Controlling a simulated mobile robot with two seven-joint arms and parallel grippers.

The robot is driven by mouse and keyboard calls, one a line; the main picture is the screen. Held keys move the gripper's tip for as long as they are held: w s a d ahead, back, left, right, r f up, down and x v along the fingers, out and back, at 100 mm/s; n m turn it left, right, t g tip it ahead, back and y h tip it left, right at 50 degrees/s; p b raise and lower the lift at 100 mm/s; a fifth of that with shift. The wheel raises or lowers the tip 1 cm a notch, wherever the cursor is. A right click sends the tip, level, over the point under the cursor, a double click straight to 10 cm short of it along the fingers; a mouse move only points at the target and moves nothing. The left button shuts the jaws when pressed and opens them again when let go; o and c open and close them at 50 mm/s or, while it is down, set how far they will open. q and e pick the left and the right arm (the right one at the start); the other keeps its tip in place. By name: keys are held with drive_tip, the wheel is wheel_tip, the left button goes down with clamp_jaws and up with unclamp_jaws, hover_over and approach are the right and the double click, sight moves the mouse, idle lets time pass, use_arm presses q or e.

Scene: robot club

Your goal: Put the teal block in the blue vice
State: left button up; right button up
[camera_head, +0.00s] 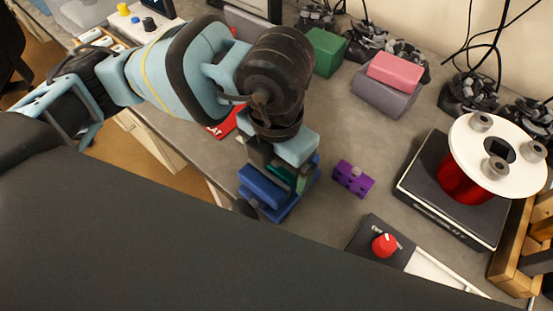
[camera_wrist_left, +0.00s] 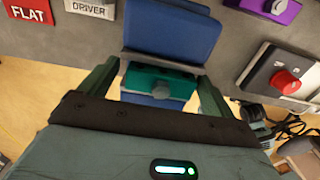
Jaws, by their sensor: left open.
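The blue vice (camera_head: 262,186) stands near the table's front edge, partly hidden by my left gripper in the head view. In the left wrist view the blue vice (camera_wrist_left: 172,30) shows one large jaw and a lower blue part. The teal block (camera_wrist_left: 158,82) has a small grey knob and lies between these blue parts, apparently within the vice; how deep it sits I cannot tell. My left gripper (camera_head: 279,176) is directly over the vice. In the wrist view its fingers (camera_wrist_left: 157,88) are open, one on each side of the teal block, with visible gaps.
A purple block (camera_head: 354,178) lies right of the vice. Nearby are a box with a red knob (camera_head: 384,245) and a white-topped red spool (camera_head: 465,182) on a black device. Pink (camera_head: 395,72) and green blocks (camera_head: 325,52) stand behind. A red FLAT label (camera_wrist_left: 28,12) lies left.

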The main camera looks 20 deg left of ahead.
use_arm(q)
wheel_tip(320, 180, up, 12)
drive_tip(key=shift+r+p, duration=0.2)
drive_tip(key=shift+p, duration=0.2)
use_arm(e)
drive_tip(key=shift+w+r, duration=0.65)
drive_tip(key=shift+s, duration=0.2)
use_arm(q)
drive_tip(key=shift+f, duration=0.1)
idle(0.4)
